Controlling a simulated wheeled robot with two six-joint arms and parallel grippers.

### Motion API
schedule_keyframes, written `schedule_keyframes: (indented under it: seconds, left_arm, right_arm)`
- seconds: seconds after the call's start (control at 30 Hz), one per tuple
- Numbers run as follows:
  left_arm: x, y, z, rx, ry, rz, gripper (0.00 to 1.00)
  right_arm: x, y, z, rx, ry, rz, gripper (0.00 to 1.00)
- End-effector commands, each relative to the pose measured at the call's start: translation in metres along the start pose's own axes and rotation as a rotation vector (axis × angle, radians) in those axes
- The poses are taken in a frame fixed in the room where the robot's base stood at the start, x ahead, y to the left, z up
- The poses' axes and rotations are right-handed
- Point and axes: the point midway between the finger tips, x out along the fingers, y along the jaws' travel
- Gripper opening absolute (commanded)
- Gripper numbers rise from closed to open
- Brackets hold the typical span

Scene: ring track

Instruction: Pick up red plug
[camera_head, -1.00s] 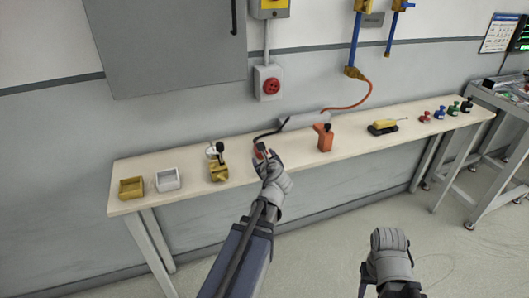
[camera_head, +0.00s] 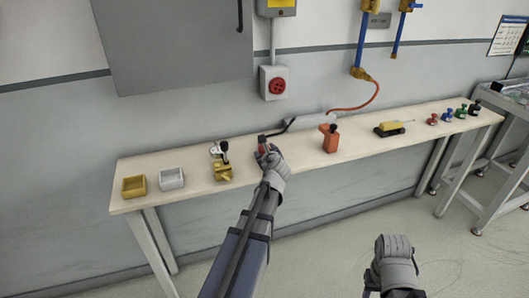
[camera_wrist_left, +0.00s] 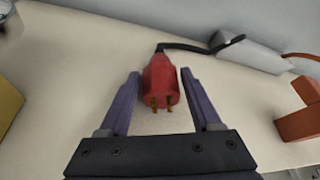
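The red plug (camera_wrist_left: 160,80) lies on the bench with its brass prongs toward my wrist and a black cable leaving its far end. It sits between the two parted fingers of my left gripper (camera_wrist_left: 157,88), with a gap on each side. In the head view the red plug (camera_head: 262,142) shows just beyond my left gripper (camera_head: 264,152), partly hidden by it. My right gripper (camera_head: 395,248) is low at the right, away from the bench; its fingers cannot be made out.
A white bar (camera_head: 310,122) lies behind the plug at the wall. To the left are a brass device (camera_head: 222,170), a white box (camera_head: 171,179) and a yellow box (camera_head: 134,187). An orange object (camera_head: 330,139) stands to the right. A red socket (camera_head: 277,86) is on the wall.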

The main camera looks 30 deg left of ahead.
Motion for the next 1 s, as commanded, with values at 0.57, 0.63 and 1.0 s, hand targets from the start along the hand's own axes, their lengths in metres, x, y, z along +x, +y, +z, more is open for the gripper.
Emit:
schedule_keyframes:
  seconds: [0.57,0.63,1.0]
  left_arm:
    - [-0.0003,-0.0001,-0.0002,0.0,0.0,0.0,0.0]
    - [-0.0003,-0.0002,-0.0001,0.0,0.0,0.0,0.0]
    - [-0.0022,-0.0024,0.0046,0.0,0.0,0.0,0.0]
  right_arm:
    - [0.0,0.0,0.0,0.0,0.0,0.0,0.5]
    - [-0.0001,0.0,0.0,0.0,0.0,0.0,0.5]
    - [-0.0055,0.0005,0.0003,0.0,0.0,0.0,0.5]
